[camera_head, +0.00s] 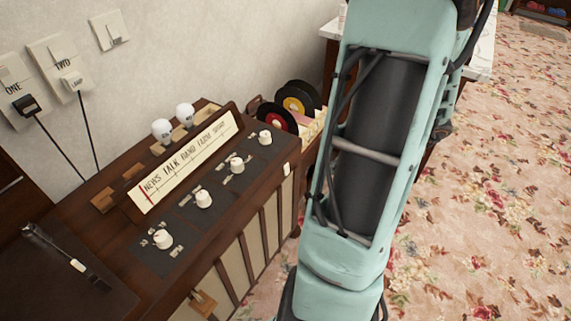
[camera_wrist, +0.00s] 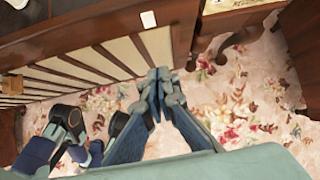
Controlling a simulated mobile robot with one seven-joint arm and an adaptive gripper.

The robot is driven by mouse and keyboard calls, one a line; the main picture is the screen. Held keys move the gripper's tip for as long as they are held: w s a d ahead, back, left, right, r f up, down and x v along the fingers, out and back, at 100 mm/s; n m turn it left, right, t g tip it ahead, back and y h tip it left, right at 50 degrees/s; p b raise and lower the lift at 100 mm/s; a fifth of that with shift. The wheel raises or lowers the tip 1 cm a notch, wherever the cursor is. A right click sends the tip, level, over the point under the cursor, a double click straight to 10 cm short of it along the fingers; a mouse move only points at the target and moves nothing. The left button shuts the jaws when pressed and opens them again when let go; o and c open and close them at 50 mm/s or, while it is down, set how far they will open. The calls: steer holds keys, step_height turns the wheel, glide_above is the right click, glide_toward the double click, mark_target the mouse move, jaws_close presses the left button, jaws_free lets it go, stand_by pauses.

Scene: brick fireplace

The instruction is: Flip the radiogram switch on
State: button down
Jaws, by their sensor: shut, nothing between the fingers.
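The radiogram (camera_head: 225,260) is a dark wooden cabinet with a slatted pale front, on the left in the head view. Its top panel carries a dial strip (camera_head: 190,163) with handwritten words and a row of white knobs, one of them at the near end (camera_head: 163,239). A small white switch-like piece (camera_head: 286,169) sits on its right front edge; a white piece also shows on the cabinet edge in the wrist view (camera_wrist: 148,19). My gripper (camera_wrist: 163,73) is shut and empty, its fingertips seen against the cabinet's lower front and the carpet. The arm hides it in the head view.
Two white bulbs (camera_head: 185,113) stand behind the dial. A record box (camera_head: 312,128) is past the far end. Floral carpet (camera_head: 480,220) lies open at right.

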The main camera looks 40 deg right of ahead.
mark_target(287, 169)
steer(key=shift+w+a+r+y, duration=0.1)
steer(key=shift+w+a+y, duration=0.2)
steer(key=shift+a, duration=0.1)
steer(key=w+a+f+b, duration=0.4)
steer(key=w+f, duration=0.4)
steer(key=w, duration=0.1)
steer(key=shift+w+f, duration=0.15)
stand_by(0.4)
